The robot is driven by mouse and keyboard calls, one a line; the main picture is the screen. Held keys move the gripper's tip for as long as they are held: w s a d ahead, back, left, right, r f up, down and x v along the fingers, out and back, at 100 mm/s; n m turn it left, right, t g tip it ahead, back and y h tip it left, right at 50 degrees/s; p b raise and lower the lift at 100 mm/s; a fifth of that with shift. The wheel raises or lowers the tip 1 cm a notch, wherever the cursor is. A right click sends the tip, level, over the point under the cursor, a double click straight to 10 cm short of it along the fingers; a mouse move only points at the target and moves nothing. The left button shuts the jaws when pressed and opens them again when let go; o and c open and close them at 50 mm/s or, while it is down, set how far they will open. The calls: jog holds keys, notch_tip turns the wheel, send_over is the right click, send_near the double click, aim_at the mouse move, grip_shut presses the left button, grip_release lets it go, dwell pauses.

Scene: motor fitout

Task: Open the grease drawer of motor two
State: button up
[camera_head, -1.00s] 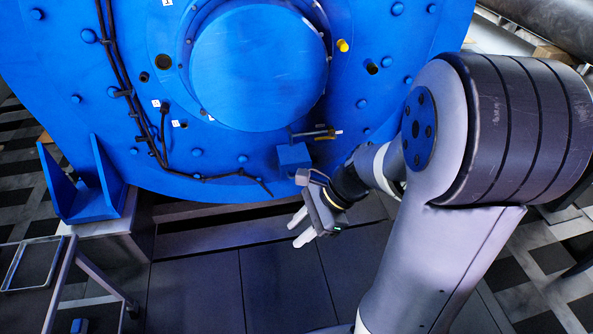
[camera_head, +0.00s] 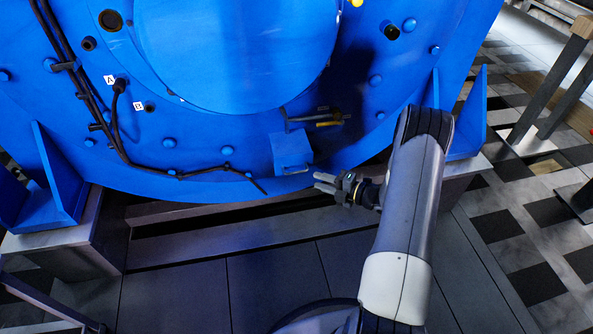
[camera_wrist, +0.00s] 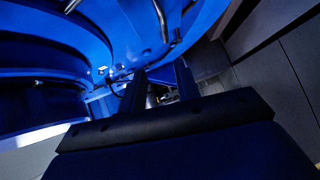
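The motor (camera_head: 230,125) is a large blue round machine filling the upper head view. A small blue box (camera_head: 290,148), which looks like the grease drawer, sits low on its face. A thin handle (camera_head: 296,170) shows at the box's lower edge. My gripper (camera_head: 318,182) is just right of and below the handle, apart from it, with its fingers pointing left. In the wrist view, the two dark fingers of my gripper (camera_wrist: 160,78) stand apart with nothing clear between them. That view is dark, and I cannot pick out the drawer there.
A pipe with a brass-coloured fitting (camera_head: 328,120) sticks out just above the box. Black cables (camera_head: 120,140) run down the motor's left side. Blue support brackets (camera_head: 42,185) stand on pale blocks at both sides. The dark floor panels (camera_head: 280,275) in front are clear.

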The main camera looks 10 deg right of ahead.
aim_at(297, 172)
jog(key=shift+m+t, duration=0.4)
jog(key=shift+m, duration=0.2)
jog(key=b+x, duration=0.1)
jog(key=x, duration=0.2)
jog(key=d+f+x, duration=0.1)
jog(key=x, duration=0.3)
jog(key=w+f+b+x, duration=0.1)
jog(key=x, duration=0.3)
jog(key=shift+d+b, duration=0.2)
jog(key=shift+b, duration=0.1)
jog(key=shift+s, duration=0.1)
jog(key=shift+c, duration=0.3)
grip_shut()
